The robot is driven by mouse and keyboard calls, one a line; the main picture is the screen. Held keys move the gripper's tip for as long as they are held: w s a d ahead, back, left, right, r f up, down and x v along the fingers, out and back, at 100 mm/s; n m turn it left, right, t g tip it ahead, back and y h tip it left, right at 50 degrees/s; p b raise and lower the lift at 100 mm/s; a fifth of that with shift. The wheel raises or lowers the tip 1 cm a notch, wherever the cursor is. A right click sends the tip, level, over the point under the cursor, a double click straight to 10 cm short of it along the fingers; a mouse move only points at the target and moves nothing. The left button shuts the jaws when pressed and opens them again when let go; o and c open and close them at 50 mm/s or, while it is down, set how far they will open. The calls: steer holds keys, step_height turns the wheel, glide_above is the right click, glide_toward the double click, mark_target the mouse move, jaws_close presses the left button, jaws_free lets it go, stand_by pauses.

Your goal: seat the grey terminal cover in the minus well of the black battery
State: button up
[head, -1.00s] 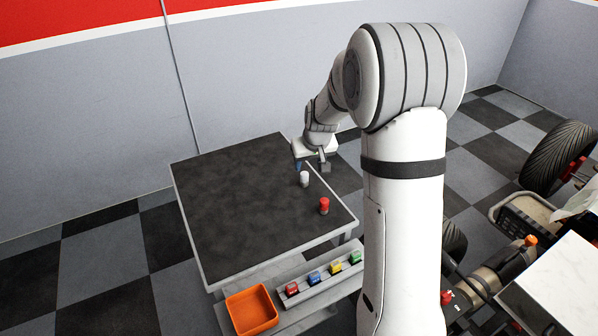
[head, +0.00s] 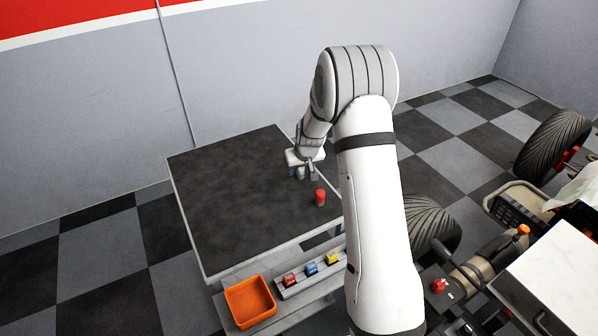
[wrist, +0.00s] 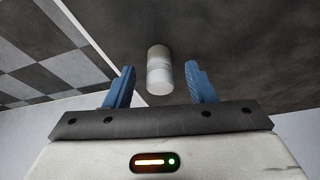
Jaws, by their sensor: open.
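The grey terminal cover (wrist: 159,70) is a pale cylinder standing on the dark-topped table. In the wrist view it lies between the two blue fingers of my gripper (wrist: 160,82), with a gap on each side. In the head view my gripper (head: 302,173) is low at the table's right edge, by the cover, which it largely hides. The gripper is open and holds nothing. The black battery (head: 432,293) appears at the lower right on the quad, with a red cover on one terminal. Its minus well is too small to make out.
A red cylinder (head: 320,197) stands on the table (head: 225,200) near the gripper. An orange bin (head: 250,302) and a rack (head: 312,276) of coloured blocks sit on the lower shelf. The table's left side is clear. A white-topped surface (head: 560,280) is at right.

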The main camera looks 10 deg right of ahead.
steer(key=shift+c, duration=0.2)
steer(key=c, duration=1)
